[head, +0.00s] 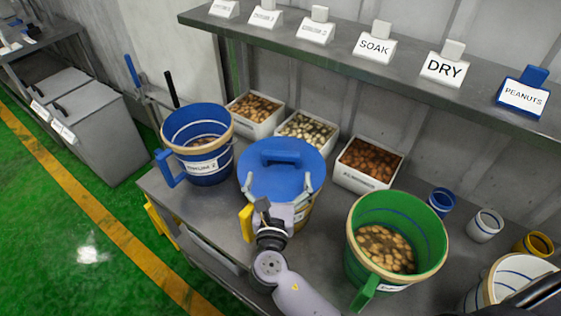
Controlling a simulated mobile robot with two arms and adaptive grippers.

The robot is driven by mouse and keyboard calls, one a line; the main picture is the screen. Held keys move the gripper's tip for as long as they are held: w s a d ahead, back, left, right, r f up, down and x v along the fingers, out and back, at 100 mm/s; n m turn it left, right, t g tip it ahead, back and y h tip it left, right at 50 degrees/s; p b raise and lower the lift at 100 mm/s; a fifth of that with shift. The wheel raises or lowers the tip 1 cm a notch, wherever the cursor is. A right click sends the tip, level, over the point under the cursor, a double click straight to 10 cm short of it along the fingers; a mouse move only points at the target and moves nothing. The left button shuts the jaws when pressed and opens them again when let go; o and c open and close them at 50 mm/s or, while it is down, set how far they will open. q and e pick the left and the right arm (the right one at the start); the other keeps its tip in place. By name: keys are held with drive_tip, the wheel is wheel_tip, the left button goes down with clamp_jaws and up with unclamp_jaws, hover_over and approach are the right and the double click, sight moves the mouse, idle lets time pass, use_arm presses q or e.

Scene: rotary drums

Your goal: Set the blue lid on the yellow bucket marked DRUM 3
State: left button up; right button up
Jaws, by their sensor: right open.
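The blue lid (272,180), with a raised handle bar, covers the top of the yellow bucket (300,218). It looks seated on the rim, but the near edge is partly hidden by my gripper. The bucket's yellow handle (246,223) sticks out at the left; its label cannot be read. My right gripper (279,190) is open over the near part of the lid, its fingers spread apart at the lid's left and right. I cannot tell whether they touch the lid. My left gripper is not in view.
A blue bucket (207,145) stands left of the lid, and a green bucket (429,225) stands at the right. White bins (347,177) of nuts stand behind. Small cups (485,226) and a white bucket (484,291) are at the far right. A shelf (400,75) with signs runs above.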

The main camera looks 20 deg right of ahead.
drive_tip(key=v, duration=0.4)
drive_tip(key=shift+s, duration=0.1)
idle(0.5)
